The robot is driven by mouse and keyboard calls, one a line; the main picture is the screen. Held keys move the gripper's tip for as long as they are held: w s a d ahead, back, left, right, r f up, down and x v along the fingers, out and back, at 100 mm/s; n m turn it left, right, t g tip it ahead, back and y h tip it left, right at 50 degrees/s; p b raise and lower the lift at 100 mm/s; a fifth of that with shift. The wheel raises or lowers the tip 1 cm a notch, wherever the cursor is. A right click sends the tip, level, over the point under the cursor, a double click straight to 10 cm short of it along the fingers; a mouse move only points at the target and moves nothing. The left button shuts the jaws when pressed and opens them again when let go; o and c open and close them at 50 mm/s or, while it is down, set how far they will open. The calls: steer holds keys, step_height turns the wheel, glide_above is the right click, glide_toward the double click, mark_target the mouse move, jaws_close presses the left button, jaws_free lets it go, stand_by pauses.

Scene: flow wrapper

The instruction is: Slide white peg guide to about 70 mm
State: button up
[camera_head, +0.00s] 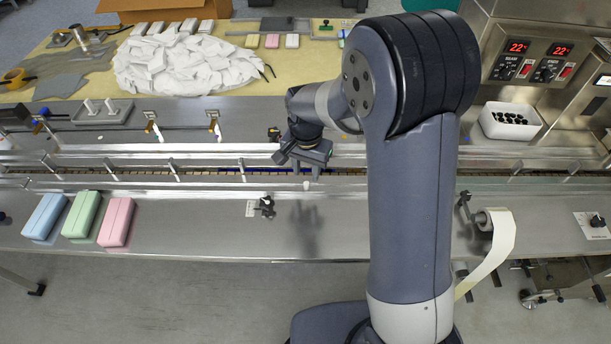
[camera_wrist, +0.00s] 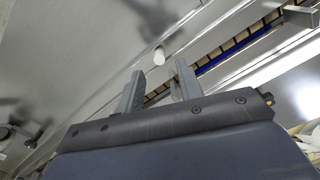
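A small white peg (camera_head: 306,186) stands at the near guide rail (camera_head: 200,187) of the conveyor, just in front of my gripper. In the wrist view the white peg (camera_wrist: 159,56) shows past the fingertips, roughly in line with the gap between them. My gripper (camera_head: 303,172) is over the conveyor channel, its fingers pointing down. In the wrist view my gripper (camera_wrist: 158,72) has its two grey fingers spread, with nothing between them. I see no contact with the peg. A small scale plate (camera_head: 250,208) lies left of the peg; its marks are too small to read.
A black clamp knob (camera_head: 267,206) stands beside the scale plate. Blue (camera_head: 45,217), green (camera_head: 82,215) and pink (camera_head: 116,222) packs lie at the front left. A film roll (camera_head: 493,222) is at the right. The front deck below the peg is clear.

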mark_target(306, 183)
steer(key=shift+f, duration=2.05)
jaws_close()
